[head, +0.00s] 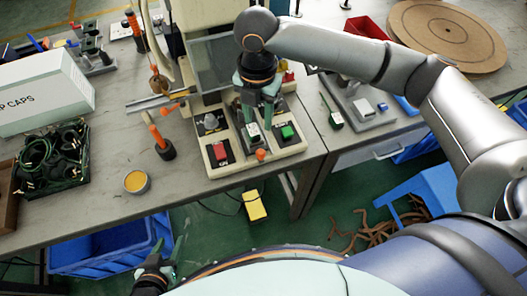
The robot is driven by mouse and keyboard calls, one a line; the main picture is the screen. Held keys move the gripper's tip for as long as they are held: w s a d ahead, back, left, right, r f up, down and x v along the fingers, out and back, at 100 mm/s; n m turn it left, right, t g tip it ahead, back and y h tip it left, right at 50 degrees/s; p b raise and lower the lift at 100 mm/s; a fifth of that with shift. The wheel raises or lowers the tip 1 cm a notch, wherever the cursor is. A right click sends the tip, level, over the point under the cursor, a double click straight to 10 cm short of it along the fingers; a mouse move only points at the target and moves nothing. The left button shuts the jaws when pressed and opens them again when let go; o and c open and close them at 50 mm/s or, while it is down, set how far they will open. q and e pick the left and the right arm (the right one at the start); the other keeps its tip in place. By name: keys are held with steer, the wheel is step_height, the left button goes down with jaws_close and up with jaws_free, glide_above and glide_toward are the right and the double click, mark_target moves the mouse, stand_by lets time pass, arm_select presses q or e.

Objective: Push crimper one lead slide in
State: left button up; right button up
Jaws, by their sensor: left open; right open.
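The crimper (208,155) is a beige bench machine with a red button and a green button on its front base. Between the buttons is a dark centre piece, which looks like the lead slide (252,143), with a pale label and an orange knob at its front end. My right gripper (257,117) points down over this centre piece with its fingers open. I cannot tell whether the fingers touch it, and they and the arm hide the part behind. My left gripper (166,257) is open, low in front of the table and away from the crimper.
On the table left of the crimper stand an orange-handled tool (157,139), a small round tin (136,182), a black tray of green leads (52,158) and a white caps box (42,92). A grey fixture (357,105) is on the right. Blue bins are below.

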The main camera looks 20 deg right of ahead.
mark_target(261, 151)
steer(key=f, duration=1.2)
steer(key=shift+s+d+f, duration=0.15)
steer(key=shift+s+f, duration=0.1)
steer(key=shift+f, duration=0.15)
jaws_close()
steer(key=shift+w, duration=0.1)
stand_by(0.9)
